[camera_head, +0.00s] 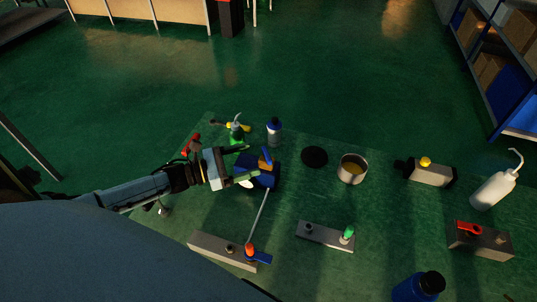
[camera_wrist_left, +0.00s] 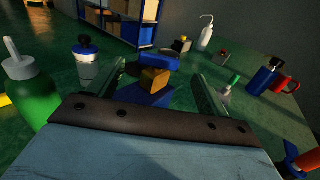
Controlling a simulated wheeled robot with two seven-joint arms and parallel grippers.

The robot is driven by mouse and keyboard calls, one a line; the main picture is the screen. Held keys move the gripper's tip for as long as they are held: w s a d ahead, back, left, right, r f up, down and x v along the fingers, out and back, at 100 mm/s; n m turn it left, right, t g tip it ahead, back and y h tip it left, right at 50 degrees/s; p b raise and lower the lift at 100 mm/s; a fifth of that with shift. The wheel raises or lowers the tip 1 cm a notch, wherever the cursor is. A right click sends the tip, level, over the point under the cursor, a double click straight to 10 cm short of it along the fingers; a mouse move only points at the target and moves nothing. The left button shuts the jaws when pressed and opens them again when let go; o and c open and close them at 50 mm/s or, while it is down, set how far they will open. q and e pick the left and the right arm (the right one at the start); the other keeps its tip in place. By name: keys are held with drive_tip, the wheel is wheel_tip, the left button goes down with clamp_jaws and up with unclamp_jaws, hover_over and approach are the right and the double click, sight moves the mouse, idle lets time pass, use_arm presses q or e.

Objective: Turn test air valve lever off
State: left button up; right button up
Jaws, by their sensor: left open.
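A blue valve-like body (camera_head: 263,178) with an orange-yellow lever or handle (camera_head: 265,160) stands on the bench at the left. My left gripper (camera_head: 243,164) is open beside it, its fingers pointing at it. In the left wrist view, the yellow handle (camera_wrist_left: 155,77) and blue body (camera_wrist_left: 150,95) appear between the two spread fingers (camera_wrist_left: 160,85), with no grip on them. No label shows which one is the test air valve lever. My right gripper is not in view.
A metal cup (camera_head: 352,170) stands right of centre.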

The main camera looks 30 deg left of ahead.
sight(264, 154)
use_arm(q)
drive_tip(key=x, duration=0.6)
drive_tip(key=shift+w+d, duration=0.1)
drive_tip(key=shift+w, duration=0.1)
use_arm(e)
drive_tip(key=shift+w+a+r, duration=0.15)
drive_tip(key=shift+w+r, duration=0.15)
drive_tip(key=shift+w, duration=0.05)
